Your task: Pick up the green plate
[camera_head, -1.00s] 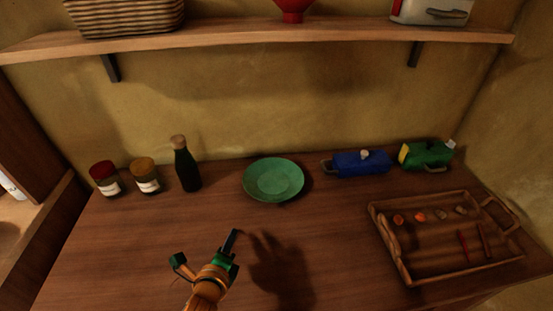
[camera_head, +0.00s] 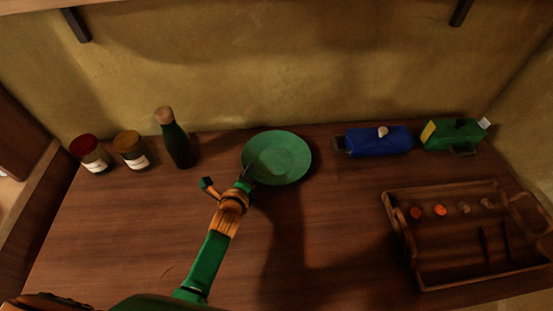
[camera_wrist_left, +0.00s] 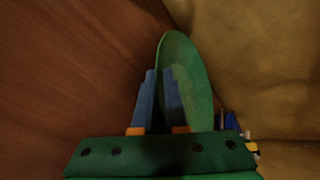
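The green plate (camera_head: 277,158) lies flat at the back middle of the wooden counter. My left gripper (camera_head: 247,173) is at its left front rim, with the fingertips overlapping the rim in the head view. In the left wrist view the two fingers (camera_wrist_left: 160,95) stand apart with a narrow gap. One finger is in front of the plate (camera_wrist_left: 190,75) and the other is just outside its edge. I cannot tell whether either finger touches the plate. My right gripper is not in view.
A dark bottle (camera_head: 178,143) and two jars (camera_head: 130,150) stand left of the plate. A blue container (camera_head: 378,141) and a green container (camera_head: 455,135) are to the right. A wooden tray (camera_head: 405,235) with small items sits at the front right. The counter's front middle is clear.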

